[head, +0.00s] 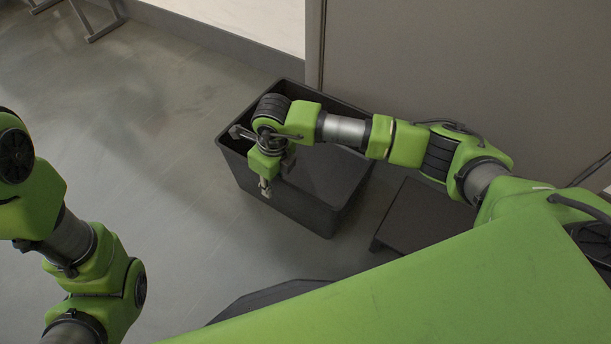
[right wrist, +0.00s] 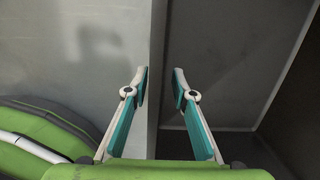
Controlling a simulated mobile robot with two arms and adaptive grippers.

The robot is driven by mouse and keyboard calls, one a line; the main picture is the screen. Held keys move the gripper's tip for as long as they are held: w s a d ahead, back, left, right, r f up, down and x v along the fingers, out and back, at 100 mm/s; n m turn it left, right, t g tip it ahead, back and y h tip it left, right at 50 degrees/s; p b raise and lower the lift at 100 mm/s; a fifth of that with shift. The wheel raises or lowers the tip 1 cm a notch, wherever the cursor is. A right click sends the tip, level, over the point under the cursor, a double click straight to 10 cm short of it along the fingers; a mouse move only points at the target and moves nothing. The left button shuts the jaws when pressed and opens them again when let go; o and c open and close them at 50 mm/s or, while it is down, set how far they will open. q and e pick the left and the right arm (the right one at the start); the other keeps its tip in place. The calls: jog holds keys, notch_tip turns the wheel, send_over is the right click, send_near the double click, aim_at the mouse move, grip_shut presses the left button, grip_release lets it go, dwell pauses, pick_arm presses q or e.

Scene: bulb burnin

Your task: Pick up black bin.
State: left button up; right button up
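The black bin (head: 306,208) stands upright on the floor against the grey panel in the head view, its open top facing up. My right gripper (head: 276,177) points down at the bin's near-left wall. In the right wrist view my right gripper (right wrist: 161,88) is open, its two fingers apart. The bin's wall (right wrist: 157,60) runs between them, with floor on the left and the bin's inside on the right. I cannot tell whether either finger touches it. My arm hides part of the bin's rim. My left arm shows at the left, but its gripper is out of view.
A low dark platform (head: 402,214) lies on the floor right of the bin. A tall grey panel (head: 430,60) stands behind the bin. Metal legs (head: 103,28) of some furniture show at the top left. The floor (head: 120,110) left of the bin is clear.

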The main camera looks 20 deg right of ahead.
jog(key=shift+f, duration=0.1)
grip_shut()
jog(key=shift+a, duration=0.1)
jog(key=shift+r, duration=0.2)
